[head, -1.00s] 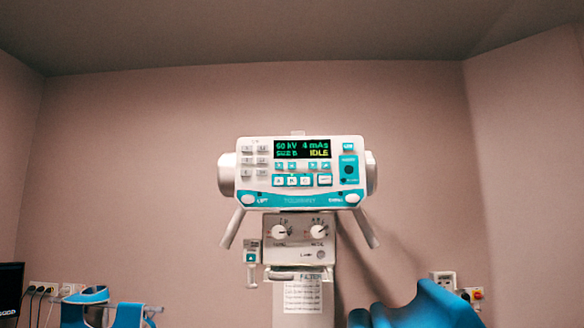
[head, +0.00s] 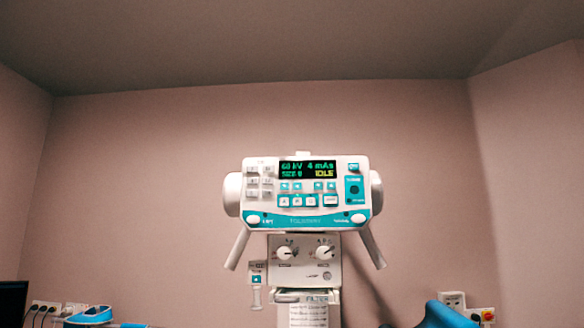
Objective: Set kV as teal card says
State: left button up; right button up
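The control console (head: 305,190) of the X-ray unit hangs in the middle of the head view, white with a teal lower band. Its dark display (head: 307,170) appears to read 60 kV, 4 mAs and IDLE, though the digits are blurred. Small teal buttons (head: 291,186) sit below the display, with larger lettered keys (head: 290,201) under them. I cannot make out a teal card in this view. Neither gripper can be made out.
Under the console is a panel (head: 305,263) with two round knobs, and a printed sheet (head: 308,316) below it. Sockets (head: 453,299) are on the wall at the lower right. Blue shapes cut by the bottom edge cannot be identified. The wall around the console is bare.

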pick_arm(q)
grip_shut()
dwell(0.8)
